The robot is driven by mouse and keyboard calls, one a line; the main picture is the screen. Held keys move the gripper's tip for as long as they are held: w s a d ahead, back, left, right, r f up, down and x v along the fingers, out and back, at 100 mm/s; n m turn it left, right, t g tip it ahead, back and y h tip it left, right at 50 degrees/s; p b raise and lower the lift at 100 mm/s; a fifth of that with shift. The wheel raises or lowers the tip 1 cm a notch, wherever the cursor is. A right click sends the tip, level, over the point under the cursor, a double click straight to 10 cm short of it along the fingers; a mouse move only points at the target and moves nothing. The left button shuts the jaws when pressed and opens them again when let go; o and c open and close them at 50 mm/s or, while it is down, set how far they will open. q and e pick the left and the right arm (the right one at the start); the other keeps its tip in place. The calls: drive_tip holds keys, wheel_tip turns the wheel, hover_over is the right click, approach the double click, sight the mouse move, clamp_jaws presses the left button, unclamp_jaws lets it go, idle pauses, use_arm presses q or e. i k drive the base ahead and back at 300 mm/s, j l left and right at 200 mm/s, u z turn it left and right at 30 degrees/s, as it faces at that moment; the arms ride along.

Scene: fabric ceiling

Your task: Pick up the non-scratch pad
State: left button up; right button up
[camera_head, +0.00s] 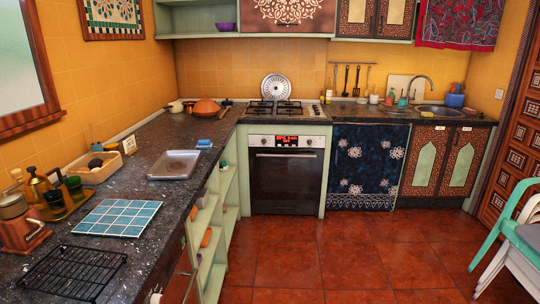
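A small blue pad-like item (204,144) lies on the dark counter on the left, just behind the metal tray; it may be the non-scratch pad, but it is too small to tell for sure. Nothing is seen touching it. Small coloured items also stand near the sink (436,111), too small to identify. Neither of my grippers shows in the head view.
A chair (518,240) stands at right. The red tiled floor (335,262) is clear.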

sight(201, 143)
drive_tip(key=i, duration=1.6)
